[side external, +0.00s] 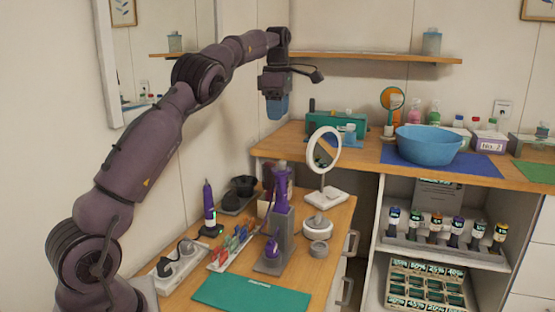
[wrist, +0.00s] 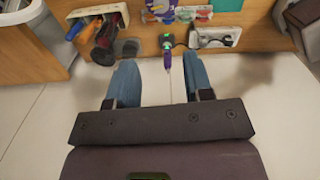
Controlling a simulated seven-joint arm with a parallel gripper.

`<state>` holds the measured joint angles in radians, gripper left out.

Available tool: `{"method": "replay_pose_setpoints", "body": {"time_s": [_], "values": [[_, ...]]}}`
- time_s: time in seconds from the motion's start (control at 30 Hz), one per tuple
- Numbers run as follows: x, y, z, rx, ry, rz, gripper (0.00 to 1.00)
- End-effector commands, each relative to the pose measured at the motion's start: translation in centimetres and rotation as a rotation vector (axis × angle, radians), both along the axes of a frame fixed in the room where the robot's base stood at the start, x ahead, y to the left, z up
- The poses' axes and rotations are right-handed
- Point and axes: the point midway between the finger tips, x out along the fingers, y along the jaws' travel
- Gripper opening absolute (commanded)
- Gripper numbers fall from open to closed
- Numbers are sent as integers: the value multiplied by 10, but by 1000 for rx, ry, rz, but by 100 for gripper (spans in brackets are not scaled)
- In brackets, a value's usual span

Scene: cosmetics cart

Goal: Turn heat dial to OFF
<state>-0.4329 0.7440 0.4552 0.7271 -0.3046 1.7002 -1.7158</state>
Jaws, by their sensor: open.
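No heat dial or OFF mark can be made out in either view. A slim purple and black tool (side external: 209,205) stands upright on a small base at the left of the wooden counter. A purple tool (wrist: 167,60) with a green patch at its base shows between my fingers in the wrist view, well beyond them. A larger purple appliance (side external: 281,182) stands in a grey holder (side external: 272,258). My gripper (side external: 277,108) is high above the back of the counter, touching nothing. Its two blue fingers are apart and empty in the wrist view (wrist: 160,75).
A ring mirror (side external: 324,150), a power strip (side external: 180,258), a rack of coloured clips (side external: 230,248) and a green mat (side external: 251,296) crowd the counter. A wall shelf (side external: 375,56) is near my gripper. A blue bowl (side external: 430,145) stands on the right counter.

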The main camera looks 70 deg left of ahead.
Motion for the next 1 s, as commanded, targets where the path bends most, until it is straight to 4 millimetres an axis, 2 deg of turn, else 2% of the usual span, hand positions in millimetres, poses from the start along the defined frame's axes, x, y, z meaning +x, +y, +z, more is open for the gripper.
{"method": "replay_pose_setpoints", "body": {"time_s": [0.1, 0.27, 0.37, 0.7, 0.9, 1.0], "values": [[-2, -2, -3, -15, 13, 72, 47], [-2, -2, -14, -16, 14, 86, 47], [-2, -3, -29, -16, 15, 83, 47], [-2, -3, -100, -14, 14, 81, 47], [-2, -2, -124, -13, 11, 81, 47], [-2, -2, -129, -13, 11, 81, 47]]}}
